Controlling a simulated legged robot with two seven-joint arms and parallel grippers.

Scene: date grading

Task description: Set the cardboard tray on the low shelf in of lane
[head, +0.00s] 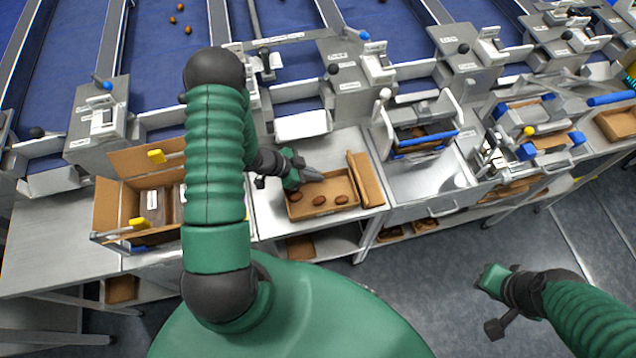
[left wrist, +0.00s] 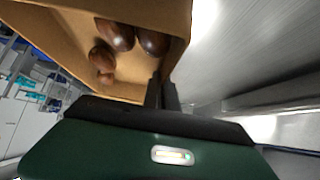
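The cardboard tray (head: 325,211) is an open brown box holding several brown dates, on the steel table (head: 268,213) at centre. In the left wrist view the tray (left wrist: 75,50) fills the upper part, dates inside. The low shelf (head: 335,243) shows under the table, partly hidden by my body. My right gripper (head: 487,280) is away over the floor; its fingers are unclear.
A larger open carton (head: 108,207) with dark packs stands left of the tray. A folded cardboard piece (head: 366,180) adjoins the tray's right side. A brown box (head: 299,248) lies on the low shelf. Date-filled trays (head: 425,224) sit under the neighbouring counter.

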